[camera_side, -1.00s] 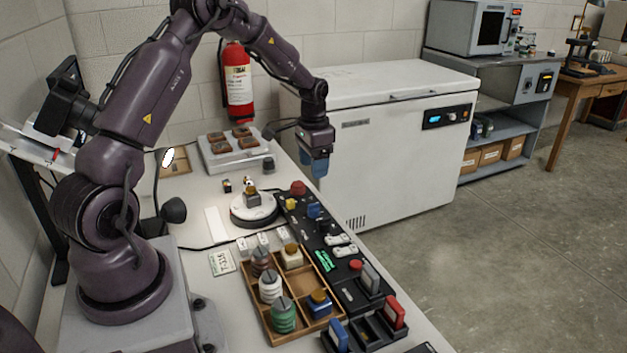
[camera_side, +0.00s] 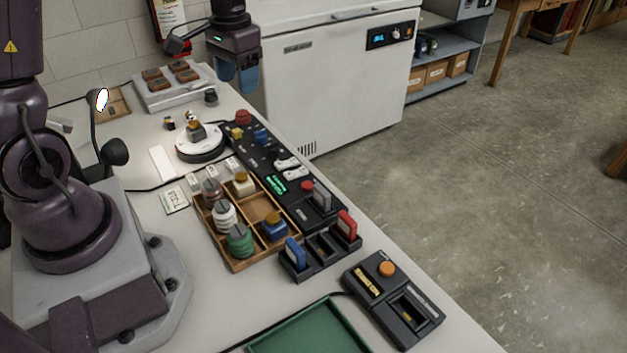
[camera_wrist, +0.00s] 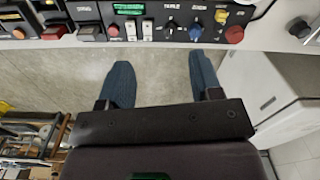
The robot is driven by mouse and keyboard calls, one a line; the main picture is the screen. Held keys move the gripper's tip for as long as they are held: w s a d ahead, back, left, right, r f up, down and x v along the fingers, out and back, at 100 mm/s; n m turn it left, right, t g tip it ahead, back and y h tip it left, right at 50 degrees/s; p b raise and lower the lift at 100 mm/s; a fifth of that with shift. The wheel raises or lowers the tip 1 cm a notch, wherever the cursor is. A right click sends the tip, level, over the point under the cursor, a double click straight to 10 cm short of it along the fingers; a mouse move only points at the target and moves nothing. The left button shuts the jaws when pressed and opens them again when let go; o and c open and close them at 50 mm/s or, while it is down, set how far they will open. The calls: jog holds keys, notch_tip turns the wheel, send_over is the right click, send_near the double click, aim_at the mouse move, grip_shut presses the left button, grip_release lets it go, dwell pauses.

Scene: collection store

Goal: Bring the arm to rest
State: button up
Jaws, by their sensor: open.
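My gripper (camera_side: 237,77) hangs at the far end of the bench, near the front edge beside the white chest freezer. Its two blue fingers point down. In the wrist view my gripper (camera_wrist: 162,82) shows its blue fingers spread apart with nothing between them, over the floor just off the bench edge. The gripper is open and empty, apart from the bench objects.
A black control panel (camera_side: 262,160) with knobs lies along the bench. A wooden tray (camera_side: 259,207) holds several jars. A white freezer (camera_side: 330,75) stands behind. A green tray (camera_side: 310,333) and dark box (camera_side: 393,302) are at the near end.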

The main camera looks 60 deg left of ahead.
jog(key=s+d+r+m+t, duration=0.2)
jog(key=s+d+r+t, duration=0.3)
jog(key=s+d+r, duration=0.6)
jog(key=s+d, duration=0.1)
jog(key=d, duration=0.2)
jog(key=shift+s+d+r+m+t, duration=0.2)
jog(key=shift+s+r+m+t, duration=0.1)
jog(key=shift+s+r, duration=0.1)
dwell(0.8)
